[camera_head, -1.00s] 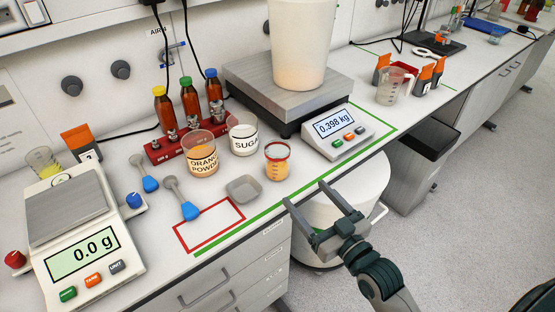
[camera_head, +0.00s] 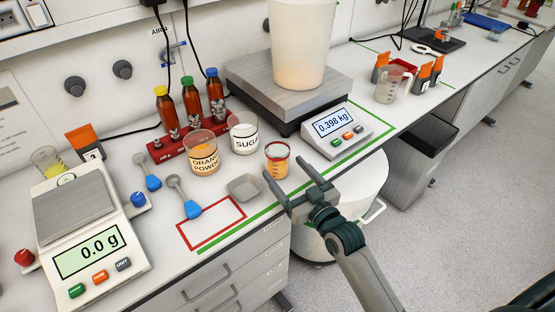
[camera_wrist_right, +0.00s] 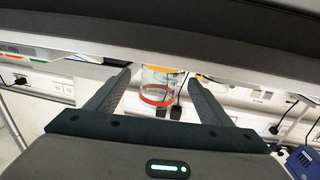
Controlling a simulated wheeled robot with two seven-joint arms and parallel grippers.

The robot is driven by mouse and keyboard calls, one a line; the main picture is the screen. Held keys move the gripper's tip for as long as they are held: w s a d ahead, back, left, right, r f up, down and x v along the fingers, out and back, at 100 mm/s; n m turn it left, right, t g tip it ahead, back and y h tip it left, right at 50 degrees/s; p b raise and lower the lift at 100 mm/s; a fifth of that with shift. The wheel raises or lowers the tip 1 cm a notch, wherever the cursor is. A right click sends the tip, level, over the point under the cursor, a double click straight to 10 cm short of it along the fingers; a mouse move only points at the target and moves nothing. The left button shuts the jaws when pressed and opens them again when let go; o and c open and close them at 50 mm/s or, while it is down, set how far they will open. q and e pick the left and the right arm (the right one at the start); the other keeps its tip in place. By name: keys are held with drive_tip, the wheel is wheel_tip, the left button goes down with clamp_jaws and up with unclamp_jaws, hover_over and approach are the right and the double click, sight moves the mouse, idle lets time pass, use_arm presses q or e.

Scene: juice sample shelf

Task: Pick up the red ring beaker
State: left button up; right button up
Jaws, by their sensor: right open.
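The red ring beaker (camera_head: 277,158) is a small clear cup with orange contents and a red ring near its rim. It stands upright on the white bench by the green edge line. My right gripper (camera_head: 285,171) is open and empty, its fingers pointing at the beaker from the bench's front edge. In the right wrist view the beaker (camera_wrist_right: 157,92) appears upside down, in line with the gap between the open fingers (camera_wrist_right: 159,80); contact cannot be told. My left gripper is not in view.
An orange powder beaker (camera_head: 203,158) and a sugar beaker (camera_head: 243,137) stand left of the red ring beaker. A grey weighing dish (camera_head: 245,188) lies close by on the left. A scale display (camera_head: 338,130) stands to the right.

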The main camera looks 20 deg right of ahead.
sight(284, 168)
drive_tip(key=shift+w, duration=0.1)
drive_tip(key=shift+w+a, duration=0.1)
drive_tip(key=shift+w, duration=0.1)
drive_tip(key=p+x, duration=0.2)
drive_tip(key=x, duration=0.1)
drive_tip(key=shift+w+a+r, duration=0.1)
drive_tip(key=shift+w, duration=0.3)
drive_tip(key=shift+w+a, duration=0.1)
drive_tip(key=shift+w, duration=0.3)
drive_tip(key=c, duration=1.3)
